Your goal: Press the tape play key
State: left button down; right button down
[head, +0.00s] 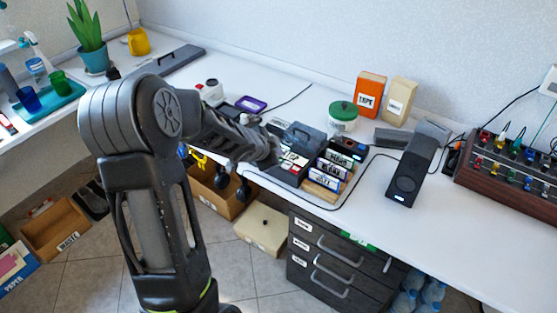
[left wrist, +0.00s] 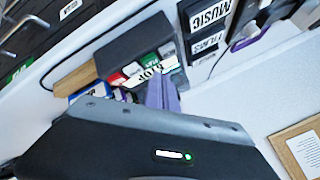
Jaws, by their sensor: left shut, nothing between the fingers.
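The tape player (head: 297,137) is a dark box on the desk, with pale and red keys at its near side. In the left wrist view, a dark grey unit (left wrist: 121,44) carries a row of small white, red and green labelled pieces, one seeming to read "STOP". I take these for the keys, but cannot tell which is play. My left gripper (head: 279,158) reaches in beside the player's keys. Its shut, purplish fingers (left wrist: 163,82) appear close to the row; contact cannot be told. The arm hides part of the desk. My right gripper is not in view.
Labelled cassettes (head: 331,168) stand right of the player. A green-lidded tub (head: 343,115) is behind, and a speaker (head: 409,174) stands farther right. Drawers (head: 325,262) are below the desk edge. A cable runs past the cassettes.

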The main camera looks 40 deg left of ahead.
pick_arm(q)
jog(key=shift+f, duration=0.1)
dwell(0.3)
jog(key=shift+f+b, duration=0.35)
jog(key=shift+f+b, duration=0.4)
dwell(0.6)
dwell(0.3)
jog(key=shift+r+p, duration=0.85)
jog(key=shift+p, duration=0.05)
notch_tip(320, 180, up, 5)
jog(key=p, duration=0.5)
jog(key=shift+s, duration=0.1)
dwell(0.7)
